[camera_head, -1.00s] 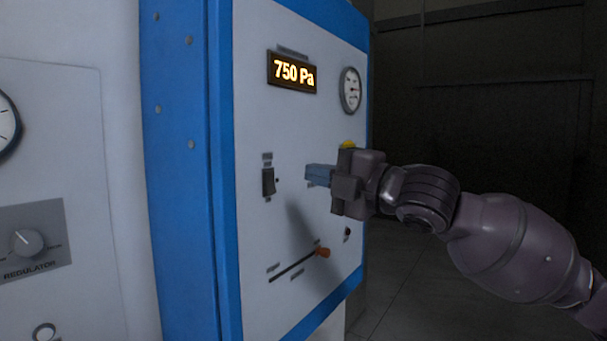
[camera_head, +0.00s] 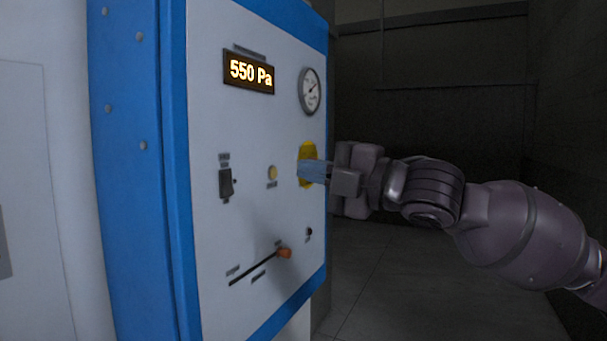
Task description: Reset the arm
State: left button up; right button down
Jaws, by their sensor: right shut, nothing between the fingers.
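My right gripper (camera_head: 312,171) is shut with nothing between its fingers. Its bluish fingertips are in front of a yellow round part (camera_head: 307,150) at the right of the control panel (camera_head: 205,130). The fingers hide part of it, and I cannot tell whether they touch it. My right arm (camera_head: 500,215) comes in from the right. The display (camera_head: 248,72) reads 550 Pa. My left gripper is not in view.
The panel also carries a gauge (camera_head: 311,92), a black rocker switch (camera_head: 226,182), a small yellowish button (camera_head: 272,172) and a slider with an orange knob (camera_head: 284,253). A blue frame (camera_head: 135,200) edges it. Dark open floor (camera_head: 400,290) lies to the right.

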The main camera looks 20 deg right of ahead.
jog(key=w+d+f+m+t+h, duration=0.2)
jog(key=w+d+f+m+t, duration=0.15)
jog(key=w+f+m, duration=0.5)
jog(key=s+d+f+m+h, duration=0.1)
jog(key=f+m+h, duration=0.15)
jog(key=f, duration=0.65)
jog(key=s+d+f+m+g+h, duration=0.1)
jog(key=f+m, duration=0.2)
jog(key=f, duration=0.5)
jog(key=s+d+f+m+h, duration=0.1)
jog(key=f+m+h, duration=0.1)
jog(key=f, duration=0.7)
jog(key=s+f+m+g+h, duration=0.1)
jog(key=s+f+m, duration=0.3)
jog(key=f, duration=0.5)
jog(key=s+f+m+g+h, duration=0.1)
jog(key=s+f+g+h, duration=0.1)
jog(key=s+f, duration=0.55)
jog(key=s+a+f+m+g+h, duration=0.1)
jog(key=s+f+m+g, duration=0.2)
jog(key=s+f, duration=1)
jog(key=shift+s+a+f+m+h, duration=0.15)
jog(key=shift+s+a+m+h, duration=0.1)
jog(key=shift+m+h, duration=0.15)
